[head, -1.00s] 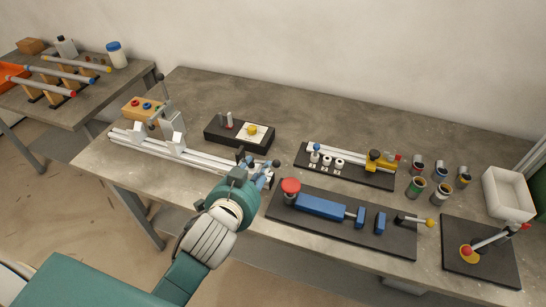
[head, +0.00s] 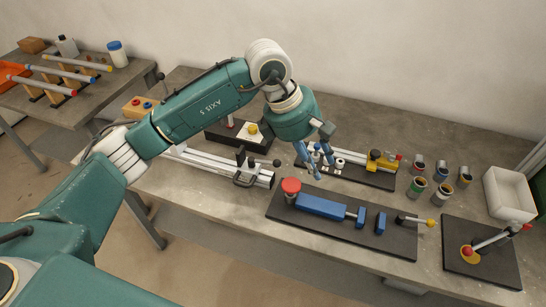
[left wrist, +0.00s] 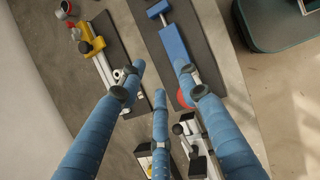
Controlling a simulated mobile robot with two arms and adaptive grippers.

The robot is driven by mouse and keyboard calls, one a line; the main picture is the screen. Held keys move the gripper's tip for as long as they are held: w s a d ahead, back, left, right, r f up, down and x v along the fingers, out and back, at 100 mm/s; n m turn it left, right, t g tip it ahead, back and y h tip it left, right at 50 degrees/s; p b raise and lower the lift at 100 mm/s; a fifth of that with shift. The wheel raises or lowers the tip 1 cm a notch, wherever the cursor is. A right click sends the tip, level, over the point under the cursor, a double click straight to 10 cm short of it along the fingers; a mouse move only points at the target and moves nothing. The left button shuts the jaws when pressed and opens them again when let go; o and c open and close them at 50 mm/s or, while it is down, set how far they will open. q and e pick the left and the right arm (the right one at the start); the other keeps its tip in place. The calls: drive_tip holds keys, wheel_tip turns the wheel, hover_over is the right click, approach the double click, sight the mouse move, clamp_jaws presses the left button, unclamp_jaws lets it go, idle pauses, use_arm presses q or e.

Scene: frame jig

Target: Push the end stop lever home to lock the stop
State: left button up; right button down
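The end stop is a dark block (head: 243,166) on the near right end of the aluminium rail (head: 205,160). A thin lever with a black knob (head: 277,163) sticks out at its right, and a grey loop handle is on its near side. In the left wrist view the black knob (left wrist: 178,129) is near the bottom centre, partly behind my fingers. My left gripper (head: 316,166) is above the table, right of the end stop and apart from it. Its blue fingers are spread and empty; they point down in the left wrist view (left wrist: 160,80). My right gripper is not in view.
A black base with a red knob (head: 291,186) and blue blocks (head: 320,207) is near the gripper. Behind it is another base with a yellow clamp (head: 376,159). Several cups (head: 417,187) and a white bin (head: 508,194) stand at right.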

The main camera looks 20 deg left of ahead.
sight(273, 162)
use_arm(q)
drive_tip(key=w+a+r+y, duration=0.25)
drive_tip(key=a+y, duration=0.25)
drive_tip(key=a, duration=0.7)
drive_tip(key=shift+n+t, duration=0.3)
drive_tip(key=f+p, duration=0.1)
drive_tip(key=f, duration=0.2)
drive_tip(key=w+f+p, duration=0.1)
drive_tip(key=f, duration=0.3)
drive_tip(key=w+f+p, duration=0.1)
drive_tip(key=f, duration=0.3)
drive_tip(key=shift+w+a, duration=0.1)
drive_tip(key=shift+w, duration=0.1)
clamp_jaws()
